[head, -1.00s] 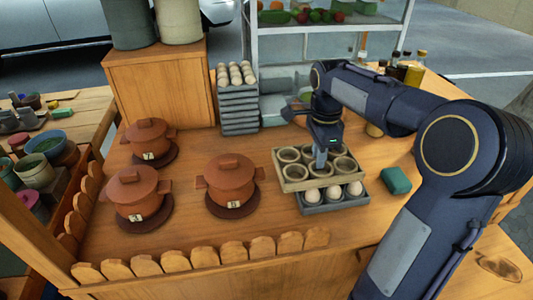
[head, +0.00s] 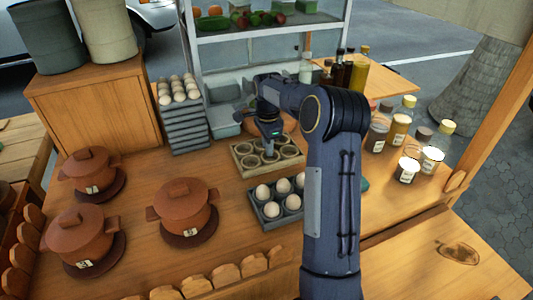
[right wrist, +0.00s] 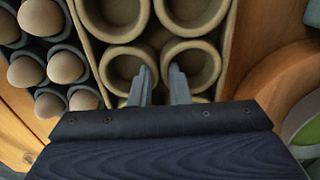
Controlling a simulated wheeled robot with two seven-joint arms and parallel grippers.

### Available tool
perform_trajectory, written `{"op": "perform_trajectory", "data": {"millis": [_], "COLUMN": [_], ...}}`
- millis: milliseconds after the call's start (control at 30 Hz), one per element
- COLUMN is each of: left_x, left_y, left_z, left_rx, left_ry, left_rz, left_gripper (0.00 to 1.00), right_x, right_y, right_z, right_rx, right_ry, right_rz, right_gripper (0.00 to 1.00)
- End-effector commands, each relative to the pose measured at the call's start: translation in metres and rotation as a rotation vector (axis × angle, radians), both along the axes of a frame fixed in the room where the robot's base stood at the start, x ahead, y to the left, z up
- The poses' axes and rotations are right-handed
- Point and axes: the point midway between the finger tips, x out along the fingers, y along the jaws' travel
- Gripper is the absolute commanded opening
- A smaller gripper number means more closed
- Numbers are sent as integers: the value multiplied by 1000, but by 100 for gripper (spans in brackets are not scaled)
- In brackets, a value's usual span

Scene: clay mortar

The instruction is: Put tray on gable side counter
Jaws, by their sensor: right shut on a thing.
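The tray (head: 240,166) is a pale wooden tray of round clay cups, in the middle of the head view behind the egg tray. My right gripper (head: 270,153) reaches down into it among the cups and is shut on it. In the right wrist view the fingers (right wrist: 163,88) sit between two cups, and the tray's left wall (right wrist: 88,50) shows. What exactly the fingertips pinch is hard to see. Whether the tray is lifted or touches the counter (head: 135,230) is unclear. My left gripper is out of view.
A grey egg tray (head: 266,216) lies in front of the tray, partly hidden by my right arm. A stack of egg trays (head: 186,130) stands behind left. Lidded clay pots (head: 183,204) are at left, a glass case (head: 270,50) behind, bottles and jars (head: 378,132) at right.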

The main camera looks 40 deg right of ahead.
Motion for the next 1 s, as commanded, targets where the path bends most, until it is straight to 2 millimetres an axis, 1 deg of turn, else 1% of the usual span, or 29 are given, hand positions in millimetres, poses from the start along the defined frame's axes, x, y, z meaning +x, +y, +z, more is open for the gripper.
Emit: {"op": "perform_trajectory", "data": {"millis": [233,400,433,700,833,867,1000], "left_x": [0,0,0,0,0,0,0], "left_y": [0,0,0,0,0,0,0], "left_z": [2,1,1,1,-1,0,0], "left_rx": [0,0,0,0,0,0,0], "left_ry": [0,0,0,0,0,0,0], "left_rz": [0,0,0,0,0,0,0], "left_gripper": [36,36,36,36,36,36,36], "right_x": [10,9,9,10,10,10,10], "right_y": [-7,-6,-6,-6,-6,-6,-6], "right_z": [-15,-40,-42,-44,-49,-48,-47], "right_rx": [0,2,1,0,0,0,0], "right_ry": [1,2,1,-1,-1,-1,-1], "right_rz": [1,0,0,0,1,1,1], "right_gripper": [0,0,0,0,0,20,38]}}
